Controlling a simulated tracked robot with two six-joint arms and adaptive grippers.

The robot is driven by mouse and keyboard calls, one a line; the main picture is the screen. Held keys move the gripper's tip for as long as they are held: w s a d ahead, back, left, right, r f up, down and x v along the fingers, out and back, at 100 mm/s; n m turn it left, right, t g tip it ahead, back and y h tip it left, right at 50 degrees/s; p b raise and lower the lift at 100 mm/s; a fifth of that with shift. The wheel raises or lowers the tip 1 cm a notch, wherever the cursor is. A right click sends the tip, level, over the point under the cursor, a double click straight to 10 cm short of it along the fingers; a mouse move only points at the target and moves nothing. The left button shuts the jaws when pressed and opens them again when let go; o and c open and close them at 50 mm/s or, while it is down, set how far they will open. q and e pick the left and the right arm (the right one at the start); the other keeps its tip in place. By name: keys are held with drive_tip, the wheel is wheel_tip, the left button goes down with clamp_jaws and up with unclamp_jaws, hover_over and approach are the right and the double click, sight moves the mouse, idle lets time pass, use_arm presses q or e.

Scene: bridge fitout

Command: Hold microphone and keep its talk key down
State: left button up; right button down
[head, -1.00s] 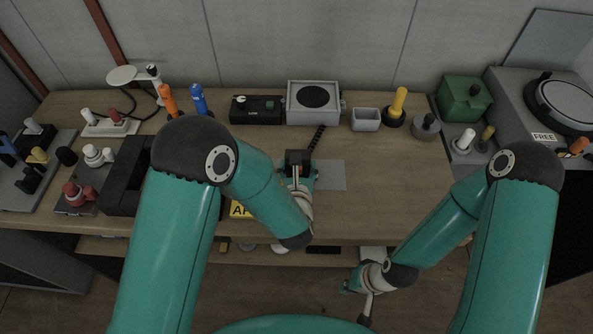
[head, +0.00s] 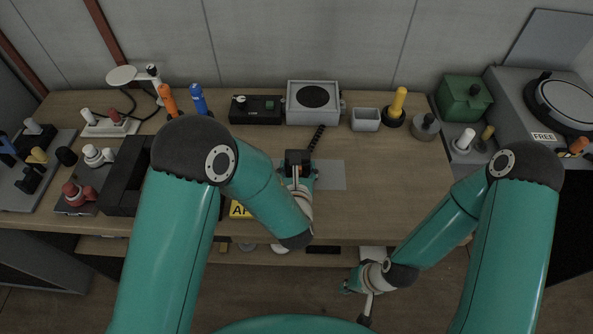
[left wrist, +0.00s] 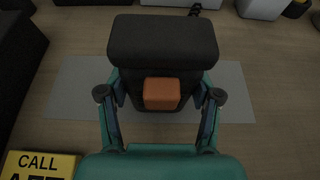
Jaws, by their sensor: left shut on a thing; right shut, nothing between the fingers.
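The microphone is a black block in the left wrist view (left wrist: 162,45), with an orange key (left wrist: 161,93) on the side facing my wrist. My left gripper (left wrist: 160,100) is shut on the microphone, with one finger on each side of it. In the head view the microphone (head: 297,157) is over the grey mat (head: 332,175), and a dark cord (head: 317,138) runs from it toward the grey speaker box (head: 313,103). I cannot tell whether the key is pressed. My right gripper (head: 356,284) is shut and empty, low in front of the desk edge.
A yellow card (left wrist: 38,165) reading "CALL" lies by my left gripper. A black radio box (head: 256,110), a small grey bin (head: 365,119) and a yellow-handled item (head: 398,105) stand along the back. The desk right of the mat is clear.

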idle(0.8)
use_arm(q)
drive_tip(key=o, duration=1.5)
drive_tip(key=shift+o, duration=0.2)
drive_tip(key=v, duration=1.2)
